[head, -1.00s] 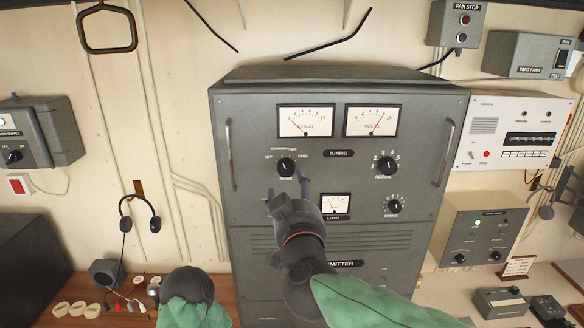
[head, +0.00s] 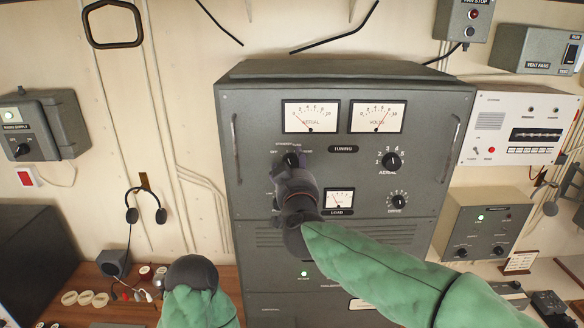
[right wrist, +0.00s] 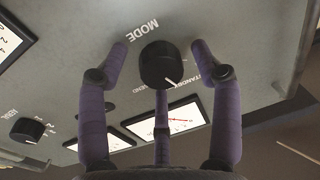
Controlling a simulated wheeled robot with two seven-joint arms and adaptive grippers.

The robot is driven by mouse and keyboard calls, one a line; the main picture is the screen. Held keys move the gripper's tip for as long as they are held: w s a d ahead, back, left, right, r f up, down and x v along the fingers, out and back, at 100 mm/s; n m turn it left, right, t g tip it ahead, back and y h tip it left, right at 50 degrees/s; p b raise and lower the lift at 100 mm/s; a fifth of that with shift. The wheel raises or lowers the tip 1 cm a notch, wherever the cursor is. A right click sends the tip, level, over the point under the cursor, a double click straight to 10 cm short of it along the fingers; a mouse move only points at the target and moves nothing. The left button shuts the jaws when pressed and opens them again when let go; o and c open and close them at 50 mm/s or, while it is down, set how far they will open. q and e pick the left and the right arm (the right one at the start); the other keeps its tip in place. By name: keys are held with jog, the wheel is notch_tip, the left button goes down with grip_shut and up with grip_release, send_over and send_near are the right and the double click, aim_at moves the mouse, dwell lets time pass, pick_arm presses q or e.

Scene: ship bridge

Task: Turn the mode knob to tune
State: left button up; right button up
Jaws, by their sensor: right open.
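The mode knob (head: 291,160) is a black round knob at the upper left of the grey transmitter panel (head: 250,190). In the right wrist view the knob (right wrist: 160,62) has a white pointer mark angled to the lower right, toward the panel lettering. Which label it points at I cannot tell, as a finger covers part of the lettering. My right gripper (head: 290,172) is at the knob. In the right wrist view its purple fingers (right wrist: 158,50) stand open around the knob, with visible gaps at both sides.
The aerial knob (head: 391,161) and drive knob (head: 398,201) are to the right on the panel. A vertical handle (head: 236,149) stands at its left edge. A headset (head: 146,208) hangs on the wall. A wooden desk (head: 75,285) is at the lower left.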

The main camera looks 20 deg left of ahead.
jog(key=c, duration=1.1)
jog(key=shift+c, duration=0.2)
jog(key=shift+f+m, duration=0.1)
jog(key=shift+m, duration=0.2)
jog(key=shift+f+m+t+b, duration=0.1)
jog(key=shift+m+t+b, duration=0.2)
jog(key=shift+m+b, duration=2.5)
jog(key=shift+m+p, duration=0.9)
jog(key=shift+m, duration=0.1)
jog(key=o, duration=1.1)
jog(key=shift+a, duration=0.1)
jog(key=shift+o, duration=0.2)
